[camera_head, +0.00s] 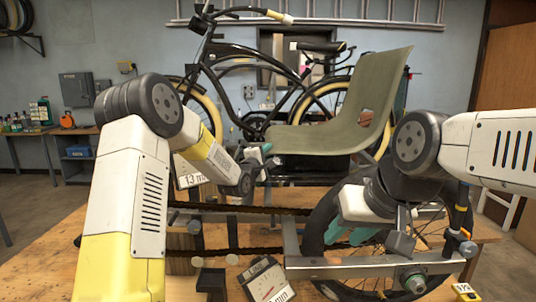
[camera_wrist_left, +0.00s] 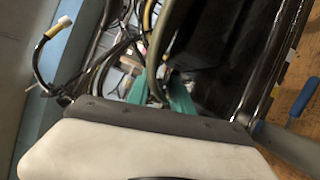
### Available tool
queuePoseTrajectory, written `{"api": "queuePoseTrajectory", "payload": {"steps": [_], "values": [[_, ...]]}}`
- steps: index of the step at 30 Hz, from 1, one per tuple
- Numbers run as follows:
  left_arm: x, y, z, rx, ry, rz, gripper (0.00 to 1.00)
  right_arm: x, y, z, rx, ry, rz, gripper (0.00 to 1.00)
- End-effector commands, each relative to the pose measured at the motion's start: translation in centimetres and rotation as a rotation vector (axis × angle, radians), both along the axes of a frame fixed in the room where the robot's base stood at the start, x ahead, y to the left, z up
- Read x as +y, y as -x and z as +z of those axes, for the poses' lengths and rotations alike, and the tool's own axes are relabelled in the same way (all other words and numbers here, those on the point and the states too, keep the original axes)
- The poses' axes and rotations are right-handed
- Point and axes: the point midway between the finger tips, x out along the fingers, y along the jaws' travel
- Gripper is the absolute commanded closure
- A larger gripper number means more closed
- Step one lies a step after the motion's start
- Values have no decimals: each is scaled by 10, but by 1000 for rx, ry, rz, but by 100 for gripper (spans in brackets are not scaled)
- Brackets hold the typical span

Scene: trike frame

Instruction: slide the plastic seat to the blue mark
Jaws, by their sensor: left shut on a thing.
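The plastic seat (camera_head: 322,132) is a grey-olive one-piece shell with a tall back, upright above the dark trike frame at the centre of the head view. My left gripper (camera_head: 259,156) is at the seat's front left edge, its teal fingers shut on that edge. In the left wrist view, the thin seat edge (camera_wrist_left: 152,62) runs between the teal fingers (camera_wrist_left: 168,98). My right gripper (camera_head: 347,236) hangs low in front of the wheel, apart from the seat; its finger gap is not clear. I cannot make out the blue mark in either view.
The trike's wheel (camera_head: 318,215) and metal rail (camera_head: 365,264) stand in front, on a wooden bench (camera_head: 52,262). A bicycle (camera_head: 236,95) stands behind the seat. The bench's left side is mostly clear.

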Motion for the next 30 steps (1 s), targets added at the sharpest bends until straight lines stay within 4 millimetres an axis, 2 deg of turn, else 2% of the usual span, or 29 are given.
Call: {"api": "queuePoseTrajectory", "payload": {"steps": [25,30], "values": [[1,0,-2,2,-5,1,100,0,0,0,0,0,0,64],[25,-1,-2,1,-6,7,100,0,0,0,0,0,0,64]]}}
